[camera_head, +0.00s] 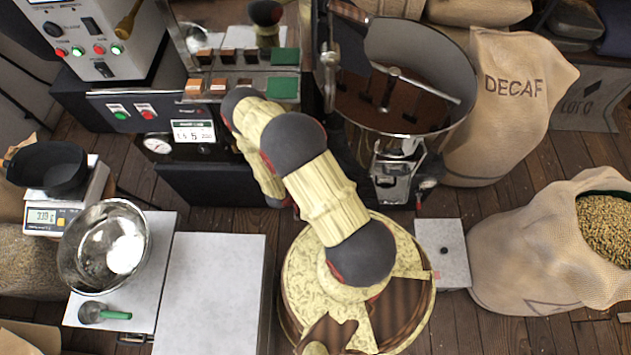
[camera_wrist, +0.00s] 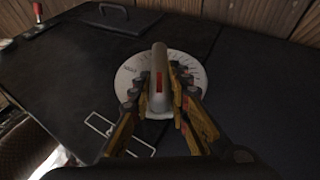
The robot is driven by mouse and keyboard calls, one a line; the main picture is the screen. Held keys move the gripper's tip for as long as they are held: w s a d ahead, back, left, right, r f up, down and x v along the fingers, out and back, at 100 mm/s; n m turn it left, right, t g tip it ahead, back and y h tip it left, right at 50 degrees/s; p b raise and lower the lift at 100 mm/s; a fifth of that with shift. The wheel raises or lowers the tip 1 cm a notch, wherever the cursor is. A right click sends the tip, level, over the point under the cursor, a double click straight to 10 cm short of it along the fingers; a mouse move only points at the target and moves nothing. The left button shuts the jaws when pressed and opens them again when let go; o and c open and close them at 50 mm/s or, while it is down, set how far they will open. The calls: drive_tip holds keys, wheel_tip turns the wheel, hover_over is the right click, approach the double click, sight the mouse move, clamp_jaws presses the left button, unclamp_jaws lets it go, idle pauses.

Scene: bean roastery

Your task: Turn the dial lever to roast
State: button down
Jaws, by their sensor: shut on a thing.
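The dial lever (camera_wrist: 158,75) is a pale grey bar with a red mark on it, seen in the wrist view in front of a round white dial plate (camera_wrist: 196,72) with printed marks. My gripper (camera_wrist: 160,98) has one finger on each side of the lever and is shut on it. Some lettering shows on the plate's left part, but it is too small and partly covered to read surely. In the head view my arm crosses the middle of the picture, and the dial and my gripper are hidden there.
In the head view, a cooling drum (camera_head: 405,110) stands right of my arm. A steel bowl (camera_head: 104,246) and scale (camera_head: 60,212) are at left; a DECAF sack (camera_head: 510,110) is at right.

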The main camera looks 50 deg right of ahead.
idle(0.3)
drive_tip(key=c, duration=1.7)
unclamp_jaws()
drive_tip(key=shift+c, duration=0.2)
drive_tip(key=shift+o, duration=0.3)
drive_tip(key=v, duration=1.2)
drive_tip(key=shift+f, duration=0.1)
